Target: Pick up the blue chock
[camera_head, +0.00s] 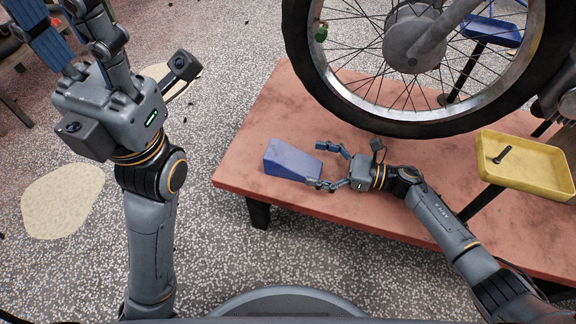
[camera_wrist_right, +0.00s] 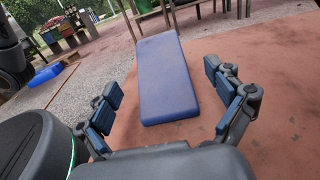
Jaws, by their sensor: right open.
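The blue chock (camera_head: 292,160) is a wedge-shaped block on the reddish platform (camera_head: 245,170), near its left front corner. In the right wrist view the chock (camera_wrist_right: 165,80) lies ahead, between the lines of my two fingers. My right gripper (camera_head: 317,165) is open and empty, low over the platform at the right end of the chock. Its fingertips are close to that end; whether they touch it I cannot tell. My left gripper (camera_head: 68,32) is raised at the upper left, far from the chock, and its fingertips are cut off by the picture edge.
A large spoked wheel (camera_head: 350,122) stands behind my right gripper. A yellow tray (camera_head: 560,190) with a small dark object (camera_head: 503,154) is at the right, and a blue tray (camera_head: 490,30) is farther back.

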